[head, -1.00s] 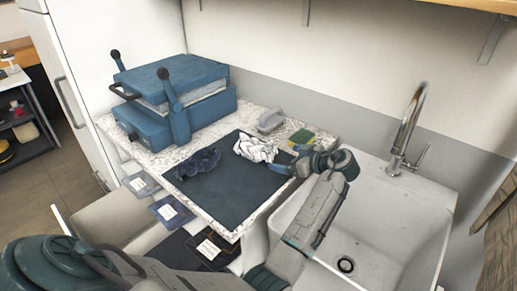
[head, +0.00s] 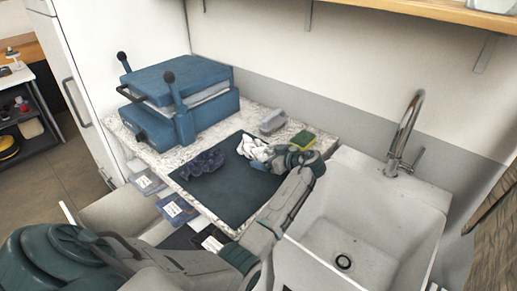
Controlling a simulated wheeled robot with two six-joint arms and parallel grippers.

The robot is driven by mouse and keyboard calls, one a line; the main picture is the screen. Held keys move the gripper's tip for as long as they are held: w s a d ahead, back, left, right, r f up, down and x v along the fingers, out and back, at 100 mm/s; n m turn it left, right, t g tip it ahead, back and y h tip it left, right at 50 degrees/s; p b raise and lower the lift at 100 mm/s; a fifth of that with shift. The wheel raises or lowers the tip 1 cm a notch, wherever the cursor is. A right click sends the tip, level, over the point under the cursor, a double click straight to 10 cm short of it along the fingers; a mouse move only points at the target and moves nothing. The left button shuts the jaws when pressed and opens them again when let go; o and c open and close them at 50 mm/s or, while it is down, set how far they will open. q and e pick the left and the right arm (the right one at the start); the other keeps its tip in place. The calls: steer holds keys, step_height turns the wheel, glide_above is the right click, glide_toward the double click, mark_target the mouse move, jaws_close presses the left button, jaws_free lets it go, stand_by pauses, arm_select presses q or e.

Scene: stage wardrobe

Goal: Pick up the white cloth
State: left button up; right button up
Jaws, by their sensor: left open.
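The white cloth (head: 254,148) lies crumpled on the dark mat (head: 238,200), near its back edge, in the head view. My left gripper (head: 275,157) is open and right at the cloth's right side. It covers part of the cloth, and I cannot tell whether the fingers touch it or are around it. My right gripper is not in view.
A dark blue crumpled cloth (head: 203,164) lies left of the white one. A grey brush-like item (head: 272,122) and a yellow-green sponge (head: 303,140) stand behind. A blue press (head: 180,100) is at the back left. The white sink (head: 345,235) and tap (head: 405,135) are right.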

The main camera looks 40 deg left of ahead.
arm_select(q)
steer(key=c, duration=1)
steer(key=shift+c, duration=0.2)
steer(key=shift+r, duration=0.2)
